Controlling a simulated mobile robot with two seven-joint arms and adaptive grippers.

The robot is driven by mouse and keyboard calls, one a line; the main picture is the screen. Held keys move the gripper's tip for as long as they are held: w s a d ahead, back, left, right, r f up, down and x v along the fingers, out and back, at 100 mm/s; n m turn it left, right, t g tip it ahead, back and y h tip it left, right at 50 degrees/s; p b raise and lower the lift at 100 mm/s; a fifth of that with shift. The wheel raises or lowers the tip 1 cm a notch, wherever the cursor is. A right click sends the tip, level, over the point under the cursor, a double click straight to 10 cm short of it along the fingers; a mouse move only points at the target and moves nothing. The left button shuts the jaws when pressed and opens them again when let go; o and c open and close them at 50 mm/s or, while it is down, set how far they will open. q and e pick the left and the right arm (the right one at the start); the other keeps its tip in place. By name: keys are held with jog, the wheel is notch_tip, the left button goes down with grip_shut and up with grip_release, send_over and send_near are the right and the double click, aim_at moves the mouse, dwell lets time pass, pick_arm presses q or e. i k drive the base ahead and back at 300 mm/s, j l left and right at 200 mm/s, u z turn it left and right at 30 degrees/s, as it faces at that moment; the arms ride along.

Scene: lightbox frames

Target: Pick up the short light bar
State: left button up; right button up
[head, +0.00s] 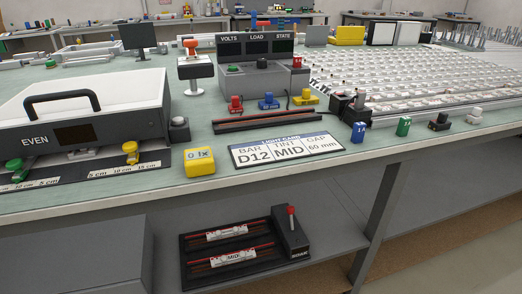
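On the lower shelf, a black tray (190,275) holds two light strips, each with a white labelled piece: a rear one (227,233) and a front one (233,257), which seems to read "MIDI". I cannot tell for sure which thing is the short light bar. A card (287,149) on the table's front edge reads "BAR D12, TINT MID, GAP 60 mm". Behind it lies a dark rail with red lines (270,123). Neither of my grippers shows.
A white box with a black handle (85,100) stands left, beside a yellow "0 lx" block (199,162). A grey console (258,75) stands behind the card. A panel of white modules (410,85) fills the right. A small box with a red lever (290,235) adjoins the tray.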

aim_at(246, 253)
jog(key=j, duration=0.5)
jog(key=i+j+u, duration=0.15)
jog(key=j, duration=0.8)
jog(key=j+u, duration=0.15)
jog(key=j, duration=0.35)
jog(key=i+j, duration=0.15)
jog(key=j, duration=0.35)
jog(key=i+j+u, duration=0.15)
jog(key=j, duration=0.8)
jog(key=i+u, duration=0.05)
